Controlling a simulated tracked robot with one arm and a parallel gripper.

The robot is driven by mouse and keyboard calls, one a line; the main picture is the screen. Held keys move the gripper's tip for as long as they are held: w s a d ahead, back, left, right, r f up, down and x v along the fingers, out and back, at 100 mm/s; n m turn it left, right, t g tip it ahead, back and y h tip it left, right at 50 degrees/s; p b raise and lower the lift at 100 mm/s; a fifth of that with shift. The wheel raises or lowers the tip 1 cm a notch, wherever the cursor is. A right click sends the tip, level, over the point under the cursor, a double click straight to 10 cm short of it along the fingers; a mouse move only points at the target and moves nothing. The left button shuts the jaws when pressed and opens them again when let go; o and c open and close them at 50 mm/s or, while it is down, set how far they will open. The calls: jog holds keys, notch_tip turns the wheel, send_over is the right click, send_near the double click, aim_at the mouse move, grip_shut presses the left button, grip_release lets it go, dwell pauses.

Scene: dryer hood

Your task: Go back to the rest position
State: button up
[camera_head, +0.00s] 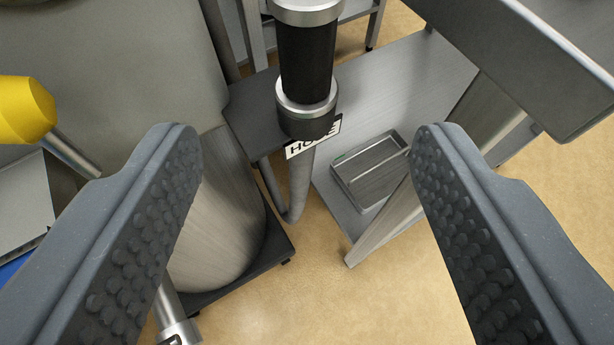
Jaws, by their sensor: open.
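My gripper (305,170) is open, with its two dark studded fingers wide apart at the left and right of the view. Nothing is between the fingertips. Ahead of it, between the fingers in the picture, a black cylinder with silver collars (307,60) stands over a small dark shelf (252,112). A white label (314,136) on the shelf's edge is partly covered by the cylinder; it seems to read "HOME". I cannot tell whether the cylinder touches the shelf.
A large grey rounded metal body (215,225) stands at left on a dark base. A yellow knob (24,110) on a metal rod is at far left. A metal tray (370,170) sits on a low shelf at right, below a grey beam (530,60). Bare tan floor (320,290) shows below.

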notch_tip(320, 180, up, 24)
jog(key=w+d+t+h, duration=0.1)
jog(key=d, duration=0.1)
jog(key=s+a+r, duration=0.1)
jog(key=s+r, duration=0.3)
jog(key=r, duration=0.4)
jog(key=s+a+r+t+p, duration=0.1)
jog(key=s+r, duration=0.4)
jog(key=r, duration=0.4)
jog(key=s+a+r+m, duration=0.1)
jog(key=s+r, duration=0.3)
jog(key=r, duration=0.4)
jog(key=shift+s+r+t, duration=0.15)
jog(key=shift+s+t, duration=0.1)
jog(key=shift+t, duration=0.05)
jog(key=c, duration=0.4)
jog(key=shift+c, duration=0.3)
